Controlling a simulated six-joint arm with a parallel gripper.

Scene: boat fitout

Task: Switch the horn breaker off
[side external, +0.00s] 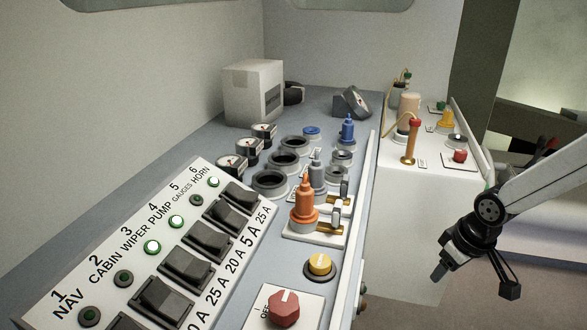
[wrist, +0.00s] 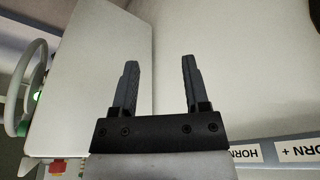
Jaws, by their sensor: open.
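The breaker panel (side external: 145,262) is a white plate with a row of dark rocker switches, numbered 1 to 6, in the side external view. The horn breaker (side external: 241,195) is the rocker at its far end, beside the label "6 HORN" (side external: 201,173). The round lamp (side external: 213,182) by that label glows green. My gripper (wrist: 158,63) is open and empty in the wrist view, its two dark fingers apart. In the side external view it hangs at the right (side external: 440,272), well apart from the panel. The wrist view does not show the breaker panel.
Orange (side external: 304,204) and blue (side external: 347,130) plugs, round sockets and gauges stand beside the panel. A red knob (side external: 284,308) and yellow button (side external: 320,264) are near the front. A grey box (side external: 253,92) stands behind. The wrist view shows "HORN" labels (wrist: 246,153) upside down.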

